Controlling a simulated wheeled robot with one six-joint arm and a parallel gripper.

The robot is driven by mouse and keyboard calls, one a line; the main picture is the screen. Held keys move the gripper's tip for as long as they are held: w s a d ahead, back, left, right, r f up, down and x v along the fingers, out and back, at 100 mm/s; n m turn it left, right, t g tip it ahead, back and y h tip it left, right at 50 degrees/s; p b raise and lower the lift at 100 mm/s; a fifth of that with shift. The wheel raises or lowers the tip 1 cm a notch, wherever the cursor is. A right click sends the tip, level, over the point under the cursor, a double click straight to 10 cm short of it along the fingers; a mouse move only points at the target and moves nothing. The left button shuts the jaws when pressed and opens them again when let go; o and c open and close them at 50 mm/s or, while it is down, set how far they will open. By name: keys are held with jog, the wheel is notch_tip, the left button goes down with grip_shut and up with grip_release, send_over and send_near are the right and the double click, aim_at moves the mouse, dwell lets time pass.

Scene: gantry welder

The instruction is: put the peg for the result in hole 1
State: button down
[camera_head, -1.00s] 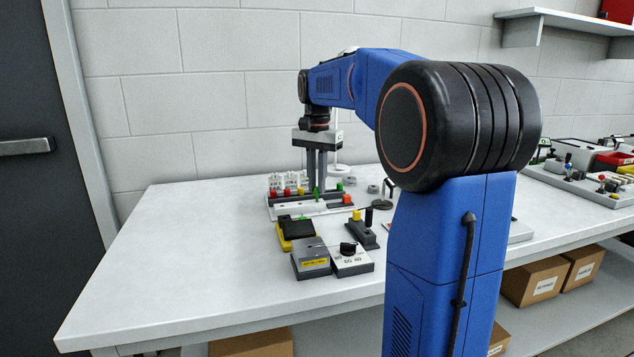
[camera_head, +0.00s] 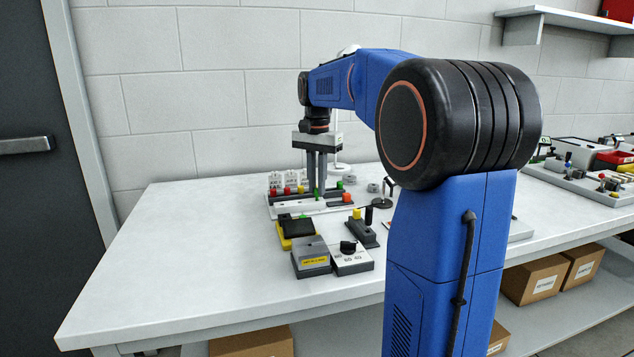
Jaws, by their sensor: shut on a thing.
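My gripper (camera_head: 316,193) points straight down over the peg board (camera_head: 288,211) at the back of the bench. It is shut on a small green peg, of which only a bit of green shows at the fingertips. Red pegs (camera_head: 273,191) and a yellow peg (camera_head: 300,190) stand in a row left of the fingers. Another green peg (camera_head: 339,186) is to their right. Small white tags stand behind the row. The hole numbers are too small to read, and the fingers cover part of the board, so I cannot tell if the held peg is in a hole.
In front of the board are a yellow-and-black device (camera_head: 297,229), a grey box with a yellow label (camera_head: 311,256), a dial box (camera_head: 350,258) and a black block with a yellow button (camera_head: 361,230). A round stand (camera_head: 381,203) is to the right. The left bench top is clear.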

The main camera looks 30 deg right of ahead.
jog(key=shift+f, duration=0.75)
dwell(0.8)
jog(key=c, duration=1.6)
grip_release()
jog(key=shift+c, duration=0.2)
jog(key=shift+r, duration=0.1)
notch_tip(320, 180, up, 17)
jog(key=shift+s+r, duration=0.1)
